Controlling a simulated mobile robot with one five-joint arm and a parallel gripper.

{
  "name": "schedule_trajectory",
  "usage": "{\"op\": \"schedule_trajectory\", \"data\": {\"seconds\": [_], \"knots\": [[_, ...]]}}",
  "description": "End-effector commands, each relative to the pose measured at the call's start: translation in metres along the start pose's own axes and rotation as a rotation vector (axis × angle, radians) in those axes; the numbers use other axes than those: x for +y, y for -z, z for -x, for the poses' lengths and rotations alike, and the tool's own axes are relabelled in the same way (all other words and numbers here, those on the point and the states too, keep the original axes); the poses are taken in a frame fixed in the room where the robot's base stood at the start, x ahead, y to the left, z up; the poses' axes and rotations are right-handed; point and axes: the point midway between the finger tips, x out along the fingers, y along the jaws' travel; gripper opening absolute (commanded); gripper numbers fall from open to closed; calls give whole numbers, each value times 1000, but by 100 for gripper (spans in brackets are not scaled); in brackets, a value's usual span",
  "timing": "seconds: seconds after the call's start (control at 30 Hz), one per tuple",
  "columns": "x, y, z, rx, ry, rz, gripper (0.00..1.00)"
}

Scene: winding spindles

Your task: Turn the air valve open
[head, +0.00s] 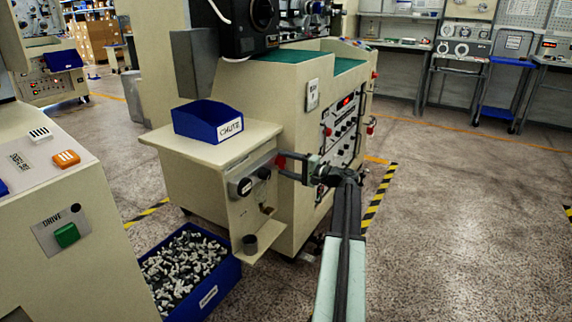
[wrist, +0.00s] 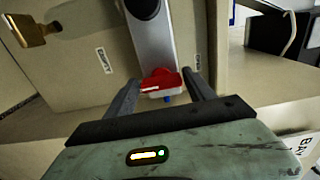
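In the wrist view the red handle (wrist: 163,80) lies between the fingertips of my gripper (wrist: 161,80), at the end of a grey bar. The two fingers stand apart on either side of it. Whether either finger touches it I cannot tell. Part of the handle is hidden behind the fingers in the head view.
A blue tray (head: 207,121) stands on the beige shelf above the valve. A blue bin (head: 192,271) of small parts is on the floor. Open floor (head: 450,220) lies to the right.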

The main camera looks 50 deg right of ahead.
Motion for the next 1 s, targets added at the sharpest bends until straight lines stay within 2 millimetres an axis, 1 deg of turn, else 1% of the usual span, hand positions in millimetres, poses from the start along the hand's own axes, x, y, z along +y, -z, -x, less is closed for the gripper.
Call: {"op": "schedule_trajectory", "data": {"seconds": [0.3, 0.37, 0.47, 0.6, 0.73, 0.83, 1.0], "knots": [[-1, 0, -1, 0, 3, -2, 76], [-1, 0, 2, 1, 3, -2, 76], [-1, 0, 15, 3, 3, -2, 76], [0, 0, 44, 4, 3, -2, 76], [0, 0, 66, 3, 2, -2, 76], [0, 0, 74, 1, 2, -2, 76], [0, 0, 77, 0, 2, -2, 76]]}}
